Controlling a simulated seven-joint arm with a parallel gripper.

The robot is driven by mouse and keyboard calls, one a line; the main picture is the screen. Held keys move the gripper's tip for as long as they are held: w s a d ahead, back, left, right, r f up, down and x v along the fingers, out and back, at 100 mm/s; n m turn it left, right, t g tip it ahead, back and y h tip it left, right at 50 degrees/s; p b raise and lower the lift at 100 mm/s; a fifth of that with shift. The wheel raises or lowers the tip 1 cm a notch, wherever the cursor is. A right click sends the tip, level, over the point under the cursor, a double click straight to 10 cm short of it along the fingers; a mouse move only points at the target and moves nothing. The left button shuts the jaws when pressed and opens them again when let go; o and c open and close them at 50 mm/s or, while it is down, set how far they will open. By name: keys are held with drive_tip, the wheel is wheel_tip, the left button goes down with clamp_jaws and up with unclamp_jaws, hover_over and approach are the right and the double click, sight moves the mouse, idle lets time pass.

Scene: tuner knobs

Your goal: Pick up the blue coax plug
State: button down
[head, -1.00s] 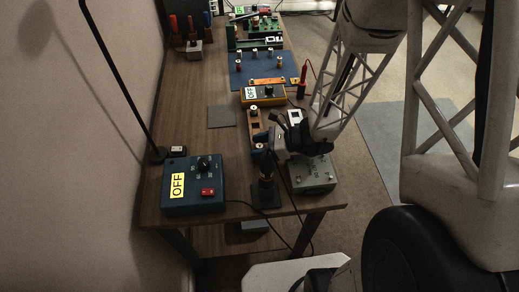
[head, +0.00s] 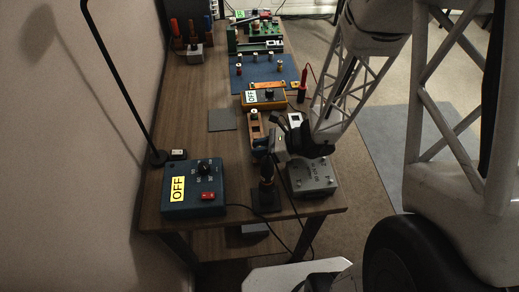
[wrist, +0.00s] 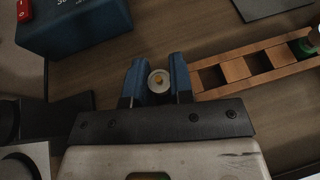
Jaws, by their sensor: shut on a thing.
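My gripper (wrist: 158,83) is shut on a round plug (wrist: 159,80), whose pale ring and gold-coloured centre face the wrist camera. Its sides are hidden between the blue fingertips, so I cannot see its body colour. In the head view my gripper (head: 272,141) is above the near end of the wooden rack (head: 257,129), and I cannot make out the plug there. The rack also shows in the wrist view (wrist: 236,71), with empty square slots to the right of the fingers. I cannot tell whether the plug is clear of the rack.
A plug with a green body (wrist: 302,47) sits at the rack's far end. A blue box marked OFF (head: 193,188) is at the near left. A black stand (head: 266,198) and a grey metal box (head: 312,177) are close by. A grey pad (head: 222,120) lies left of the rack.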

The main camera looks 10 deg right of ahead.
drive_tip(key=shift+r, duration=4.6)
drive_tip(key=shift+w+d, duration=0.1)
drive_tip(key=shift+w, duration=0.05)
